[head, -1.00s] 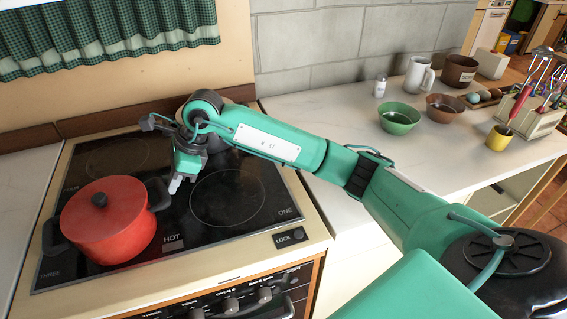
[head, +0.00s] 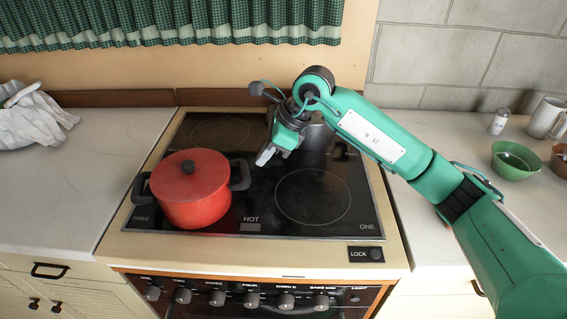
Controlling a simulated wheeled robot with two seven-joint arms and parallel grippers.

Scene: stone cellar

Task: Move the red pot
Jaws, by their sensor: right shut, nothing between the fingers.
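The red pot (head: 193,203) has a red lid with a dark knob and two dark side handles. It stands upright on the front left of the black stove top (head: 262,205). My right gripper (head: 264,158) is shut and empty above the stove, to the right of the pot and apart from its right handle. My left gripper is not in view.
Behind my right gripper a grey metal pot (head: 318,138) is partly hidden. A white cloth (head: 35,120) lies on the left counter (head: 85,180), which is otherwise largely clear. A green bowl (head: 515,160), a mug (head: 545,118) and a shaker (head: 499,122) stand on the right counter.

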